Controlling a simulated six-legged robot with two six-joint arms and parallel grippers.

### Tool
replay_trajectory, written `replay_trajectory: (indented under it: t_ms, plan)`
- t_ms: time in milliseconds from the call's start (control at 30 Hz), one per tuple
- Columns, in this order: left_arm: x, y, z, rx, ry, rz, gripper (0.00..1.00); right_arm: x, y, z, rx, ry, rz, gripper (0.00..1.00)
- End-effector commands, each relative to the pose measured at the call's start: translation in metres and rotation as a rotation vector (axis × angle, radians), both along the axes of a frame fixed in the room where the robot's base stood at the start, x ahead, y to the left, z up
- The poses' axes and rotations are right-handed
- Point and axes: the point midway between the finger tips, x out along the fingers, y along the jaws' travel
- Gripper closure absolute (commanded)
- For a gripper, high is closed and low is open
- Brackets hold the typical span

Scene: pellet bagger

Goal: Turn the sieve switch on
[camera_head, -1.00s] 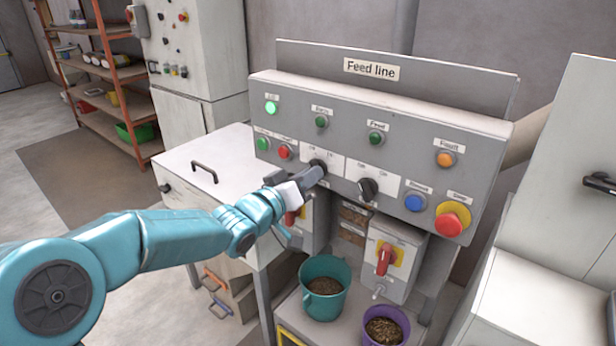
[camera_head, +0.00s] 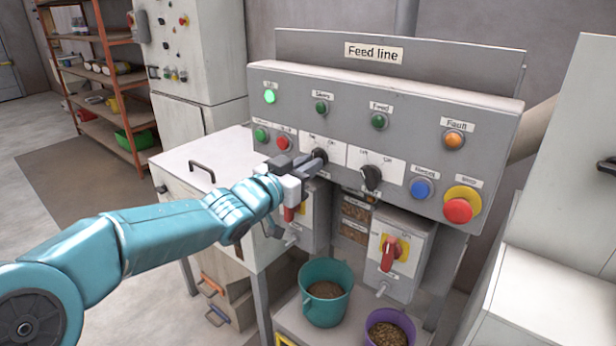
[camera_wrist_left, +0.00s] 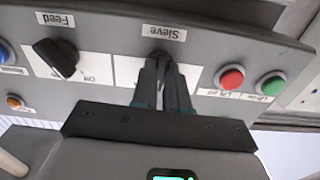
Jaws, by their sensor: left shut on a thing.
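The sieve switch (camera_head: 319,155) is a black rotary knob on a white plate on the grey Feed line panel (camera_head: 480,110). My left gripper (camera_head: 312,163) is shut on this knob, its fingers reaching it from the lower left. In the left wrist view, which is upside down, the two fingers (camera_wrist_left: 163,88) close around the knob (camera_wrist_left: 158,57) beside the Sieve label (camera_wrist_left: 157,33). The fingers partly hide the knob, so its exact angle is hard to tell. The green lamp above it (camera_head: 321,107) looks dark. My right gripper is not in view.
The black feed switch (camera_head: 371,177) sits right of the held knob. Green (camera_head: 261,134) and red (camera_head: 283,143) buttons are close on the left. A blue button (camera_head: 421,188) and red emergency button (camera_head: 460,205) are further right. A teal bucket (camera_head: 326,292) stands below.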

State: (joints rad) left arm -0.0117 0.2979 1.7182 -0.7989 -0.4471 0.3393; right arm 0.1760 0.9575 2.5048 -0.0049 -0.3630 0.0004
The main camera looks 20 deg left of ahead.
Motion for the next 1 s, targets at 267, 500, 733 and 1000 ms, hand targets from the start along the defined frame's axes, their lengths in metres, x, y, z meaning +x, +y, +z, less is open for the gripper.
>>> replay_trajectory:
  t_ms: [267,500,733,1000]
  plan:
    - [0.0,0.001,-0.003,0.226,-0.081,0.0,1.0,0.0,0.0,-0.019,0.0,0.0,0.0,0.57]
    - [0.0,0.001,-0.002,0.367,-0.132,0.0,1.0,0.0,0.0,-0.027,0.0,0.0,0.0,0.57]
    - [0.0,0.001,-0.001,0.443,-0.159,0.0,1.0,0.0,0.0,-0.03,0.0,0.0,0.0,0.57]
    - [0.001,0.001,0.0,0.473,-0.169,-0.001,1.0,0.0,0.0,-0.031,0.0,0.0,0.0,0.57]
